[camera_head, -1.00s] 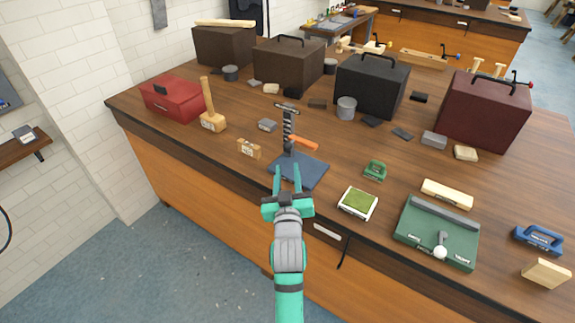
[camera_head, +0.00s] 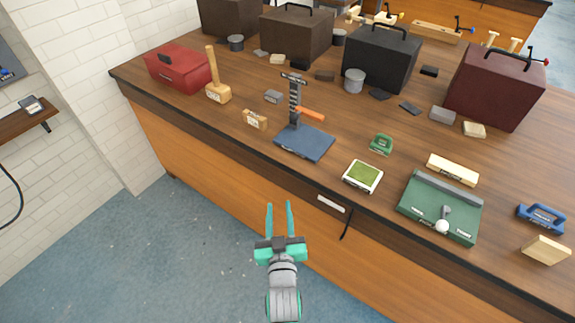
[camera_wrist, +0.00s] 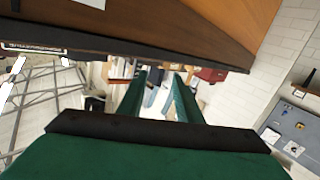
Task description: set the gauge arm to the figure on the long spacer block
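The gauge stands on the bench, with a flat blue-grey base (camera_head: 303,142), a dark upright toothed column (camera_head: 295,100) and an orange arm (camera_head: 310,113) reaching right, low on the column. A long cream block (camera_head: 453,169), which looks like the long spacer block, lies at the right behind a green box; any figure on it is too small to read. My gripper (camera_head: 279,204) is open and empty, in front of the bench and apart from the gauge. Its two separated fingers also show in the wrist view (camera_wrist: 160,92), where I cannot make out the gauge.
Near the bench's front stand a wooden mallet (camera_head: 217,90), a small wooden block (camera_head: 254,120), a green-topped pad (camera_head: 362,176), a green box with a white-knobbed lever (camera_head: 438,208) and a blue handled tool (camera_head: 541,218). Large cases (camera_head: 380,62) line the back. Floor before the bench is clear.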

